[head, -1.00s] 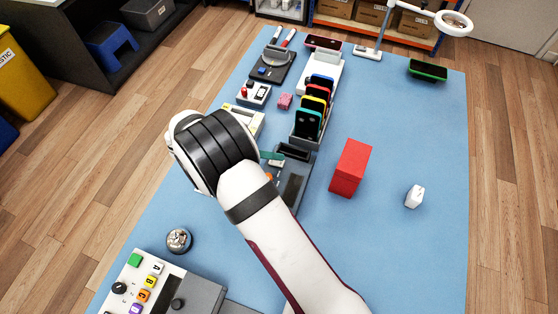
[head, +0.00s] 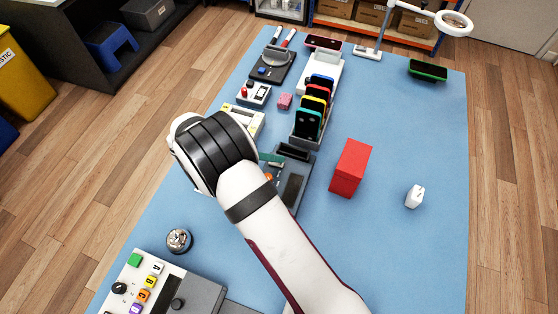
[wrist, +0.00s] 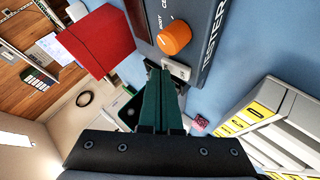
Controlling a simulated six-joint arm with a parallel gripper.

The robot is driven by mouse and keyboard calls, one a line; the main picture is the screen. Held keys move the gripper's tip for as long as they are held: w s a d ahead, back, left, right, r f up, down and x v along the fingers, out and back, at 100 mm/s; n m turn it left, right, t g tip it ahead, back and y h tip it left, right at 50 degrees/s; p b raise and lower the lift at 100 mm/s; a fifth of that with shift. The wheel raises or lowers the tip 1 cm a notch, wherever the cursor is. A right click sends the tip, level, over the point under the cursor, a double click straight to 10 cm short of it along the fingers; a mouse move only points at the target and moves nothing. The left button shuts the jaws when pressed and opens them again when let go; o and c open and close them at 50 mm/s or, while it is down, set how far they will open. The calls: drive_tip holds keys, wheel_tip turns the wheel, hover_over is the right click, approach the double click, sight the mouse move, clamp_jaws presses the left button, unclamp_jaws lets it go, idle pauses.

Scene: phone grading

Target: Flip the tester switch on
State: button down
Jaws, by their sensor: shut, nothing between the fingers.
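The tester (wrist: 205,30) is a dark blue-grey box with its name on the edge, lying close ahead of my gripper in the wrist view. It also shows in the head view (head: 292,188), partly behind my arm. An orange knob (wrist: 174,38) sits on its face, with a small pale switch (wrist: 177,69) beside it. My gripper (wrist: 155,72) has its teal fingers shut with nothing between them, and their tips are right beside the switch. I cannot tell whether they touch it, nor which way the switch is set. In the head view my gripper (head: 271,160) is mostly hidden by my wrist.
A red box (head: 350,168) stands right of the tester. A rack of upright phones (head: 309,122) stands behind it. A pale bin with yellow labels (head: 244,119) is behind my wrist. A bell (head: 179,241) and a button panel (head: 128,262) are near. The right of the blue mat is mostly clear.

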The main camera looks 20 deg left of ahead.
sight(270, 164)
drive_tip(key=shift+f, duration=0.15)
idle(0.4)
drive_tip(key=shift+r, duration=0.6)
drive_tip(key=shift+a+r, duration=0.1)
drive_tip(key=shift+a+r, duration=0.15)
drive_tip(key=shift+r, duration=1.05)
drive_tip(key=shift+a+r, duration=0.15)
drive_tip(key=shift+r, duration=1.05)
